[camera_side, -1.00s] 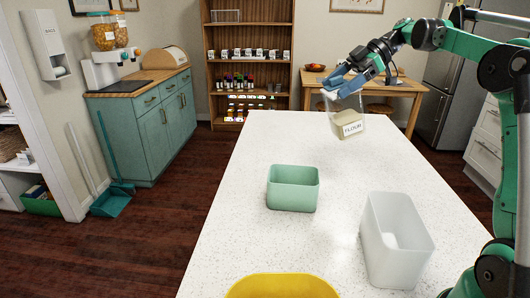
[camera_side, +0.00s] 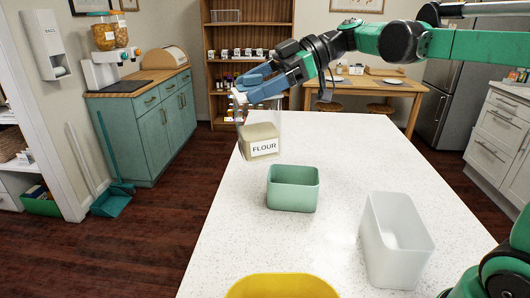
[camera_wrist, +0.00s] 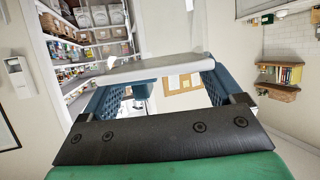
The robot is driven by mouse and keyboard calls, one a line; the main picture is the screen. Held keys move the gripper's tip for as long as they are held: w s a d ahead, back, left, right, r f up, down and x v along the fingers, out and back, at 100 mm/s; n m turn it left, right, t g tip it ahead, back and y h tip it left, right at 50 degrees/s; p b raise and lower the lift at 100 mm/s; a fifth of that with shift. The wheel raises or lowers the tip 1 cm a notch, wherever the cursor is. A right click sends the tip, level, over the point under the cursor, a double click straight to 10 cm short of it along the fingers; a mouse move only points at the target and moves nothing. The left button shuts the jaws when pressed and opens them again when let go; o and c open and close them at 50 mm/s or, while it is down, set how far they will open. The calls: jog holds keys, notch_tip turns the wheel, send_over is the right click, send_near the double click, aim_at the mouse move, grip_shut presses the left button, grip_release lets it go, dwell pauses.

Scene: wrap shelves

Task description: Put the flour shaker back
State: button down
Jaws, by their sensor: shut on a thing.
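The flour shaker (camera_side: 262,143) is a clear container with pale flour in its lower part and a white FLOUR label. My gripper (camera_side: 250,98), with blue fingers, is shut on its upper part. It holds the shaker slightly tilted at the table's far left edge, behind the green bin; whether its bottom touches anything is unclear. In the wrist view, a pale bar (camera_wrist: 150,68), apparently the shaker's rim or lid, spans between the blue fingers of my gripper (camera_wrist: 155,80).
On the white speckled table (camera_side: 330,145) stand a green bin (camera_side: 293,200), a white bin (camera_side: 385,265) and a yellow container (camera_side: 280,288). A wooden shelf with small jars (camera_side: 215,70) stands behind. The wrist view shows stocked pantry shelves (camera_wrist: 95,35) at left.

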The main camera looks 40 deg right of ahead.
aim_at(242, 99)
jog(key=shift+y, duration=0.4)
jog(key=a, duration=0.1)
jog(key=s+a, duration=0.1)
jog(key=a, duration=0.2)
jog(key=shift+s+f, duration=0.3)
jog(key=shift+f, duration=0.05)
notch_tip(242, 99, down, 19)
jog(key=shift+d+f, duration=0.1)
jog(key=shift+f, duration=0.1)
grip_release()
jog(key=shift+r, duration=0.1)
